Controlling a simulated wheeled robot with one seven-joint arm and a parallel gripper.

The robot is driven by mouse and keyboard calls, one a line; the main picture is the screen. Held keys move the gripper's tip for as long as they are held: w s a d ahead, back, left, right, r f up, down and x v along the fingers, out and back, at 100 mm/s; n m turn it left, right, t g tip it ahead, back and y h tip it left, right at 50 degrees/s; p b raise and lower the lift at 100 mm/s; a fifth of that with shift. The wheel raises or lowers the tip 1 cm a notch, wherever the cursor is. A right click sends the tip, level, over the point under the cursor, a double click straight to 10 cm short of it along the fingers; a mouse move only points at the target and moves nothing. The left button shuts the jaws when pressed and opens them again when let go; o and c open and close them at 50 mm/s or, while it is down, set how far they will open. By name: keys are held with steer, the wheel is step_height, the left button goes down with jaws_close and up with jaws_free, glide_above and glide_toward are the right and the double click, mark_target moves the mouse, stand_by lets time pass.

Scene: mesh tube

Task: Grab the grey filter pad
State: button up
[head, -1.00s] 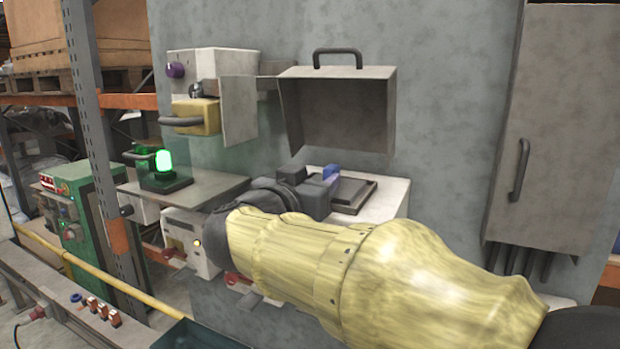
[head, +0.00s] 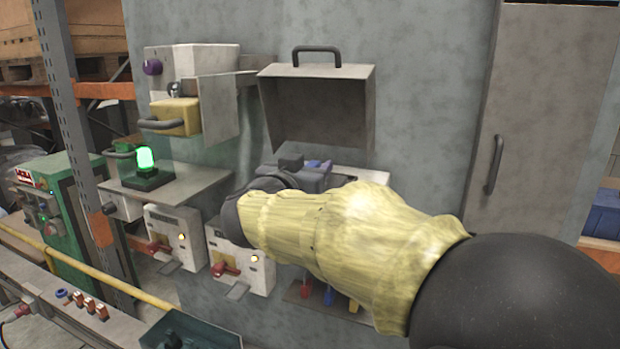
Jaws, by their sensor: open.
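My gripper (head: 319,166) is at the white box under the raised grey hood. Two small blue parts, which look like its fingertips, show apart at its far end, so it is open. I cannot make out the grey filter pad now. My gripper and yellow-sleeved arm cover most of the box top. Only a strip of the white box (head: 372,180) shows to the right of the gripper. I see nothing held between the fingers, though the space there is small and partly hidden.
The raised hood (head: 318,108) with a dark handle hangs above my gripper. An open flap (head: 221,108) and yellow-fronted drawer (head: 176,117) stand to its left. A green lamp (head: 146,160) sits on a metal shelf (head: 190,187). A tall cabinet (head: 535,120) is at right.

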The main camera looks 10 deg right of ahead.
steer(key=shift+s, duration=0.1)
steer(key=shift+c, duration=0.3)
steer(key=shift+w, duration=0.2)
jaws_close()
steer(key=shift+a, duration=0.1)
steer(key=shift+s, duration=0.2)
steer(key=shift+r+b, duration=0.5)
steer(key=shift+b, duration=0.05)
step_height(320, 180, up, 6)
steer(key=b+v, duration=0.6)
steer(key=v, duration=1.3)
steer(key=shift+s+a+b, duration=0.2)
steer(key=shift+s+b, duration=0.1)
steer(key=shift+s, duration=0.05)
